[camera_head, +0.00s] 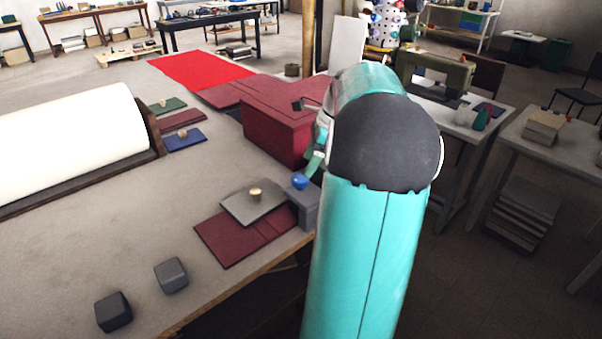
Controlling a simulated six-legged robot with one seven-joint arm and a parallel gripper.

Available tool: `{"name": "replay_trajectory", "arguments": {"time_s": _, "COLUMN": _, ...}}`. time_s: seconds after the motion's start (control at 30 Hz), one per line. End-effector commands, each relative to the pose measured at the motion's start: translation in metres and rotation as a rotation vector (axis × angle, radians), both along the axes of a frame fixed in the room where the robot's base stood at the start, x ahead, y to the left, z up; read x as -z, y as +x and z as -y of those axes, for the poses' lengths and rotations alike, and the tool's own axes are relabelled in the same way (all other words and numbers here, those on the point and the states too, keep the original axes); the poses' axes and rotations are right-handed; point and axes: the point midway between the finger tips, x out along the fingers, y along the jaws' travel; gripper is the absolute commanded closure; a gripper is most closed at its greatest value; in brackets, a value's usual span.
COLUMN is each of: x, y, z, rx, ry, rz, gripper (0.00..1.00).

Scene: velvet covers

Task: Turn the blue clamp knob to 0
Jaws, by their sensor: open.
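The blue clamp knob (300,181) is small and round. It sits on top of a grey clamp block (305,205) at the right edge of the large table. Any marks or numbers on it are too small to read. My teal arm stands in front, just right of the clamp, and hides much of that side. Only a small part of my gripper (314,164) shows past the arm, just above and right of the knob. It is open, and I cannot tell whether it touches the knob.
A dark red box (278,122) stands behind the clamp. A grey plate with a brass knob (255,192) lies on a dark red cover (225,238) left of it. Two dark blocks (171,275) sit near the front edge. A white roll (70,140) lies left. The middle table is clear.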

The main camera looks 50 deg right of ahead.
Motion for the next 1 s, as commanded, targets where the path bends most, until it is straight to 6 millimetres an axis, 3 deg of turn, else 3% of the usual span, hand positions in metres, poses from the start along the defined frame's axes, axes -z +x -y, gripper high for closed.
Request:
{"name": "replay_trajectory", "arguments": {"time_s": 0.1, "x": 0.022, "y": 0.008, "z": -0.006, "rx": -0.002, "ry": 0.004, "rz": 0.0, "gripper": 0.36}}
{"name": "replay_trajectory", "arguments": {"time_s": 0.3, "x": 0.044, "y": 0.018, "z": -0.012, "rx": -0.004, "ry": 0.001, "rz": 0.0, "gripper": 0.36}}
{"name": "replay_trajectory", "arguments": {"time_s": 0.63, "x": 0.049, "y": 0.021, "z": -0.013, "rx": -0.003, "ry": 0.0, "rz": 0.0, "gripper": 0.36}}
{"name": "replay_trajectory", "arguments": {"time_s": 0.67, "x": 0.049, "y": 0.021, "z": -0.013, "rx": -0.003, "ry": 0.0, "rz": 0.0, "gripper": 0.38}}
{"name": "replay_trajectory", "arguments": {"time_s": 0.87, "x": 0.048, "y": 0.021, "z": -0.013, "rx": -0.003, "ry": 0.0, "rz": 0.0, "gripper": 0.77}}
{"name": "replay_trajectory", "arguments": {"time_s": 1.0, "x": 0.048, "y": 0.021, "z": -0.013, "rx": -0.005, "ry": 0.001, "rz": 0.001, "gripper": 0.8}}
